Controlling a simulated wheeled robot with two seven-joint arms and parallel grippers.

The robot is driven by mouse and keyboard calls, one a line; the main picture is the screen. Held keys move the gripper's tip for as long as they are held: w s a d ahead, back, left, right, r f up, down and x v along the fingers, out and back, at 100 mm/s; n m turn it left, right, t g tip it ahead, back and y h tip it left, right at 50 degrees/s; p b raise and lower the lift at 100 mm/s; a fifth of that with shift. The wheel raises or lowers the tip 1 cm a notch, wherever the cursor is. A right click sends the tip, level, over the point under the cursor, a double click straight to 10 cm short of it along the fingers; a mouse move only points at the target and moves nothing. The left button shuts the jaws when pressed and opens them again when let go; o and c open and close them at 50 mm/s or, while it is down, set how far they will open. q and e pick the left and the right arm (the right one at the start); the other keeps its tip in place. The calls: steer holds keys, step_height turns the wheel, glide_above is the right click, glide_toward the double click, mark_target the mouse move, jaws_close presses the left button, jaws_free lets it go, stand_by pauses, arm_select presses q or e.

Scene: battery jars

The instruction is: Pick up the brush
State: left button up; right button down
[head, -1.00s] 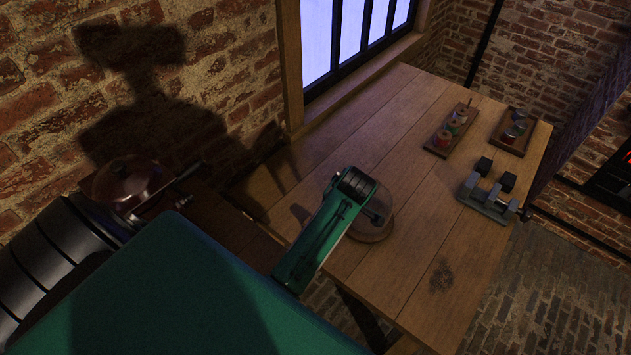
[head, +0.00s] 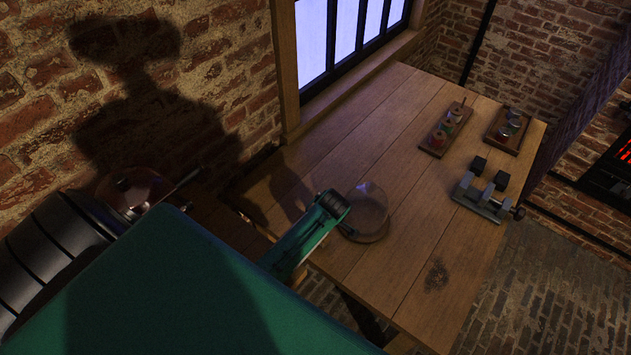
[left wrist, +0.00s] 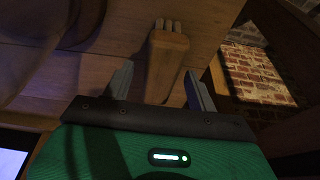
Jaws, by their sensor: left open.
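The brush (left wrist: 165,60) shows in the left wrist view as a wooden handle with grey bristles at its far end, over the wooden tabletop. My left gripper (left wrist: 159,84) is open, with one grey finger on each side of the handle. Gaps show between the handle and both fingers. The near end of the handle is hidden behind the gripper body. In the head view my green left arm reaches over the near left of the table, and I cannot make out the brush or the fingers there. My right gripper is not in view.
A round glass piece (head: 369,212) stands on the table (head: 400,250) just right of my left arm. Farther back are a tray of coloured spools (head: 446,130), a second small tray (head: 508,131) and a grey metal fixture (head: 483,195). The table's front middle is clear.

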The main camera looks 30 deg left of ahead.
arm_select(q)
steer(key=shift+x, duration=1.2)
steer(key=shift+c, duration=0.5)
steer(key=c, duration=1)
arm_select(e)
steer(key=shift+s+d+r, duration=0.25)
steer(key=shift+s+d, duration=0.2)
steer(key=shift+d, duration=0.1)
arm_select(q)
steer(key=shift+r, duration=0.15)
